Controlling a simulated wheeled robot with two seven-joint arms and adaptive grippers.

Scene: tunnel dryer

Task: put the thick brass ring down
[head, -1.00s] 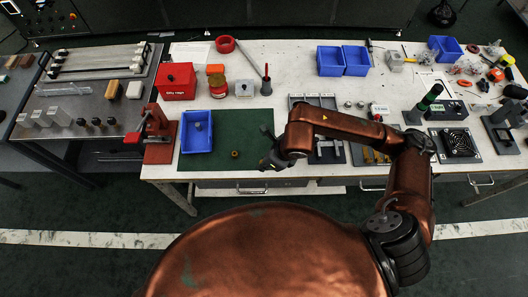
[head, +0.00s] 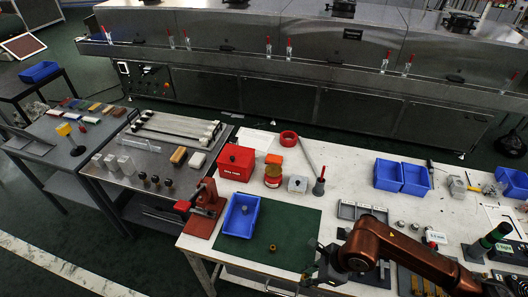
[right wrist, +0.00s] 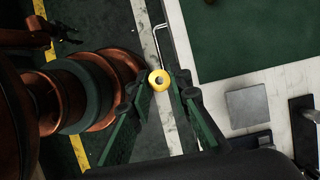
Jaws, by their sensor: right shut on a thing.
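A thick brass ring (right wrist: 159,80) shows yellow with a dark hole in the right wrist view, at the fingertips of my right gripper (right wrist: 168,78). The gripper is shut on it. In the head view my right gripper (head: 314,268) is at the right edge of the green mat (head: 296,222), and I cannot make out the held ring there. A small brass ring-like piece (head: 273,247) lies on the mat, left of the gripper. A dark gripper, probably my left one (right wrist: 66,28), shows small at the upper left of the right wrist view; its jaws are unclear.
A blue bin (head: 228,222) stands on the mat's left part, beside a red press (head: 205,205). A red box (head: 237,160), an orange-lidded jar (head: 273,178) and a grey tray (head: 350,211) stand behind. The mat's middle is mostly clear.

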